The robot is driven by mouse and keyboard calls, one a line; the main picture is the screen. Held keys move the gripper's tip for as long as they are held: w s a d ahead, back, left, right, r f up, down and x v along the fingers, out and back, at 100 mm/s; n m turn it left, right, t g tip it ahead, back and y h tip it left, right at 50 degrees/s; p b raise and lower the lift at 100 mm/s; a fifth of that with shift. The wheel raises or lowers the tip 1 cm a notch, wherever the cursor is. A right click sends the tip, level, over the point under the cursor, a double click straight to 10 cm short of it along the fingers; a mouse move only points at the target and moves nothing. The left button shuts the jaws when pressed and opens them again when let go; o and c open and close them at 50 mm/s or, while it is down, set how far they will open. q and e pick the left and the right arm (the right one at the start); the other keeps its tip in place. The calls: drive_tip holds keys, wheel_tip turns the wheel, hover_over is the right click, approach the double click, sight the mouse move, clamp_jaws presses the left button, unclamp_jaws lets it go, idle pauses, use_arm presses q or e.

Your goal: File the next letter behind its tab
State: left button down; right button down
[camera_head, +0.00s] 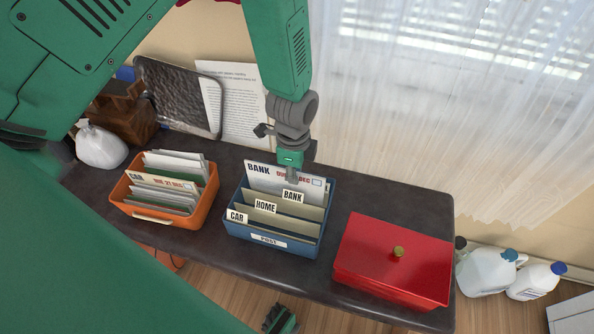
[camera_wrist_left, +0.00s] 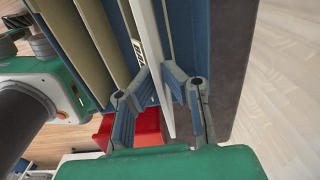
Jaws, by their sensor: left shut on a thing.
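A white letter (camera_head: 275,178) printed BANK with red lettering stands upright at the back of the blue box (camera_head: 269,250). It is behind the BANK tab (camera_head: 292,196), its lower part hidden by the dividers. HOME (camera_head: 265,206) and CAR (camera_head: 237,216) tabs stand farther forward. My left gripper (camera_head: 291,177) is shut on the letter's top edge from above. In the left wrist view the letter (camera_wrist_left: 154,50) runs edge-on between the fingers, beside the BANK divider. At the bottom edge of the head view, a dark and green part of my right gripper (camera_head: 280,320) shows, its jaws unclear.
An orange box (camera_head: 167,216) with several letters, the front one marked CAR, stands left. A red lidded box (camera_head: 392,262) stands right. A white bag (camera_head: 100,144), a dark tray (camera_head: 180,95) and a printed sheet (camera_head: 238,105) are at the back left. White jugs (camera_head: 487,272) stand beyond the right edge.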

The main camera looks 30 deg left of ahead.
use_arm(q)
drive_tip(key=shift+a+f, duration=0.2)
drive_tip(key=shift+d, duration=0.15)
drive_tip(key=c, duration=1.6)
unclamp_jaws()
drive_tip(key=shift+d+r, duration=0.1)
drive_tip(key=shift+d, duration=0.15)
drive_tip(key=shift+a, duration=0.15)
drive_tip(key=r, duration=1)
drive_tip(key=shift+d+r, duration=0.2)
drive_tip(key=shift+r, duration=0.15)
drive_tip(key=shift+a+r, duration=0.15)
drive_tip(key=shift+r, duration=0.45)
